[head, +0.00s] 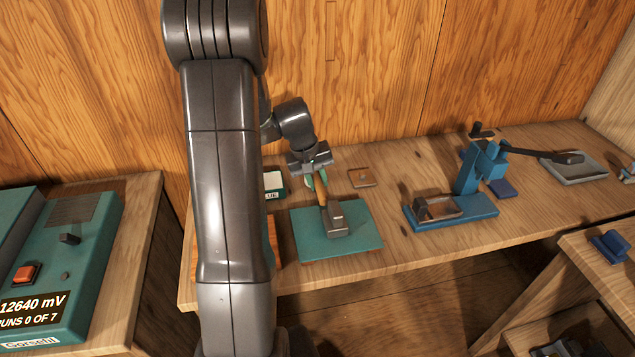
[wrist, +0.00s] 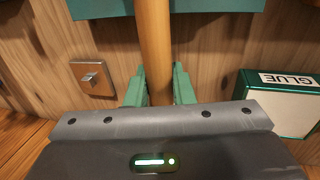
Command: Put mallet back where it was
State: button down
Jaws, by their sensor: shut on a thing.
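The mallet has a grey blocky head (head: 337,217) and a wooden handle (wrist: 155,40). Its head is over the teal mat (head: 310,243); I cannot tell whether it touches the mat. My gripper (head: 318,184) is shut on the handle, behind the head. In the wrist view, the green fingers of my gripper (wrist: 158,88) stand on both sides of the handle, and the teal mat (wrist: 215,5) shows at the top edge. The mallet's head is out of the wrist view.
A glue box (head: 273,184) and a small square plate with a knob (head: 362,177) lie behind the mat. A blue clamp-like tool (head: 470,185) stands right of it, with a grey tray (head: 590,168) farther right. A teal meter box (head: 85,255) is on the left bench.

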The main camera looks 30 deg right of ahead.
jog(key=shift+f, duration=0.5)
jog(key=shift+f, duration=0.2)
jog(key=c, duration=1.3)
grip_release()
jog(key=shift+o, duration=0.2)
jog(key=shift+r, duration=0.1)
jog(key=v, duration=1.2)
jog(key=shift+b, duration=0.4)
